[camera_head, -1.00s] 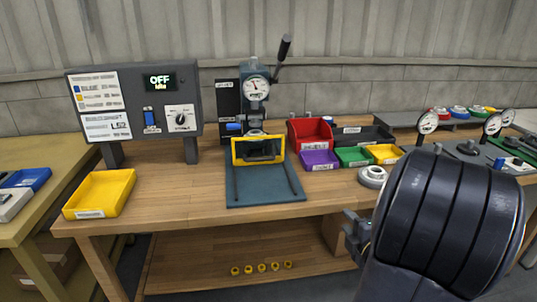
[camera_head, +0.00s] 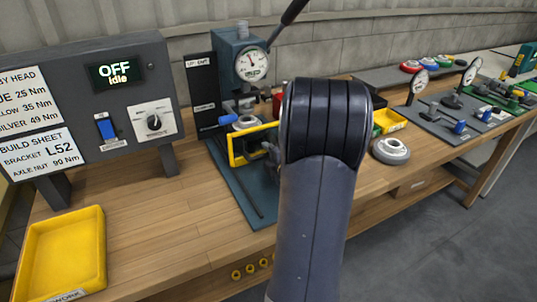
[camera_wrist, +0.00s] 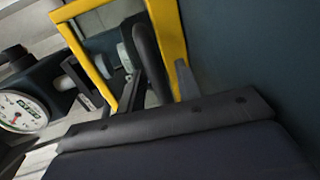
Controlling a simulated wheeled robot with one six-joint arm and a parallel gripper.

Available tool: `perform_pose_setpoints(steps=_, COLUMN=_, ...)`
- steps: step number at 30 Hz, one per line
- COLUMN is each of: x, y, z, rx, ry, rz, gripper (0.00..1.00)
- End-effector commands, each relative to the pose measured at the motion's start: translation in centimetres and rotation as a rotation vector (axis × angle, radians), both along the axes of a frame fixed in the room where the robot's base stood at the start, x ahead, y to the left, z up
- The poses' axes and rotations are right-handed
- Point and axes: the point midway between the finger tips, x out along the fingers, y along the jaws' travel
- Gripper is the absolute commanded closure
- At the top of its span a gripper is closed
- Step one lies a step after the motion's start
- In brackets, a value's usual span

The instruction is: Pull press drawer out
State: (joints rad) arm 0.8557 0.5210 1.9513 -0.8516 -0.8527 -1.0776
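The press (camera_head: 235,75) stands on the bench with a round dial on its head and a lever at the top. Its drawer has a yellow frame (camera_head: 236,150) over a dark teal base plate (camera_head: 245,195). In the wrist view the yellow frame (camera_wrist: 168,25) is close up, with a dark curved handle (camera_wrist: 148,55) on it. My gripper (camera_wrist: 158,85) is at this handle, one finger on each side, with a gap visible on the right. It appears open. In the head view my arm hides most of the handle and the frame's right part.
A control box (camera_head: 95,110) reading OFF, Idle stands left of the press. A yellow tray (camera_head: 62,252) is at the bench's front left. A grey round part (camera_head: 390,151) and small bins are right of my arm. Bare bench lies left of the base plate.

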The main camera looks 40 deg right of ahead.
Motion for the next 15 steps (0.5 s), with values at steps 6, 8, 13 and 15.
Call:
perform_pose_setpoints(steps=6, x=-0.01, y=0.01, z=-0.01, rx=0.0, ry=0.0, rz=0.0, gripper=0.71)
perform_pose_setpoints(steps=8, x=-0.02, y=0.01, z=-0.01, rx=0.0, ry=0.0, rz=0.0, gripper=0.76)
perform_pose_setpoints(steps=13, x=-0.03, y=0.02, z=-0.01, rx=0.001, ry=0.0, rz=0.0, gripper=0.9)
perform_pose_setpoints(steps=15, x=-0.03, y=0.03, z=-0.01, rx=0.001, ry=0.001, rz=0.0, gripper=0.96)
